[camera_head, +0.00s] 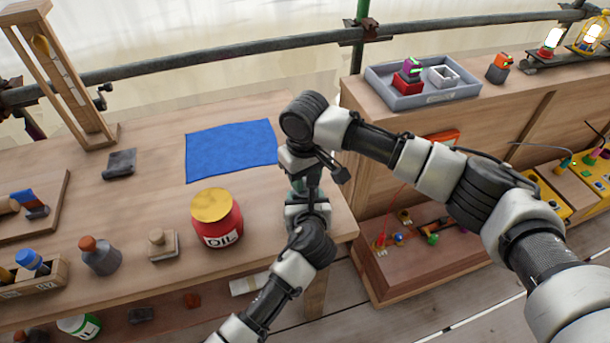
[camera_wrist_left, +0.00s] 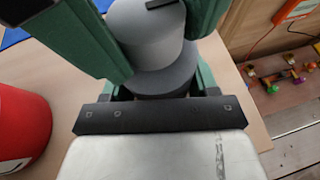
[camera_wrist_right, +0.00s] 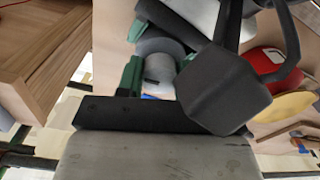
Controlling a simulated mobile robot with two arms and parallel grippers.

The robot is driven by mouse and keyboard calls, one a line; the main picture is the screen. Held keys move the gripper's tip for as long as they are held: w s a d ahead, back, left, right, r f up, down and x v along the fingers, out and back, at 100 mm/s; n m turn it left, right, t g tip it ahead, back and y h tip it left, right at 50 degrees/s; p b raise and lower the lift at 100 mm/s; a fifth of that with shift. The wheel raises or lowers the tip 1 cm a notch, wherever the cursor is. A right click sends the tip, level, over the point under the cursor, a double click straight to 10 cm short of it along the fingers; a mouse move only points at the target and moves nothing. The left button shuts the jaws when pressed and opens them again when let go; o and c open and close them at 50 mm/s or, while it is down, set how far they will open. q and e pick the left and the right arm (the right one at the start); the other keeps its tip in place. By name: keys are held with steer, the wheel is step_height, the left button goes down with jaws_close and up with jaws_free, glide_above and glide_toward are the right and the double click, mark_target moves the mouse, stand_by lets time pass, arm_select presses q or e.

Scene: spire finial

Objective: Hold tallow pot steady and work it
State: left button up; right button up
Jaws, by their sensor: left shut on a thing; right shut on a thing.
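The tallow pot is a grey round thing (camera_wrist_left: 150,52) between the green fingers of my left gripper (camera_wrist_left: 160,28) in the left wrist view, with a dark bar across its top. In the right wrist view a grey round part (camera_wrist_right: 158,58) shows between the green fingers of my right gripper (camera_wrist_right: 158,72). A dark faceted block (camera_wrist_right: 225,88) partly covers that view; what it belongs to is unclear. In the head view my right gripper (camera_head: 303,180) is directly above my left gripper (camera_head: 306,203), at the bench's right edge. Both are shut; the pot is almost wholly hidden there.
A red oil tin (camera_head: 218,232) stands left of my grippers, and a blue cloth (camera_head: 230,148) lies behind it. A second bench with a grey tray (camera_head: 425,92) is at the right. There is a gap between the benches. Free bench top surrounds the cloth.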

steer(key=shift+n, duration=0.8)
steer(key=o, duration=0.9)
steer(key=shift+o, duration=0.2)
step_height(320, 180, up, 12)
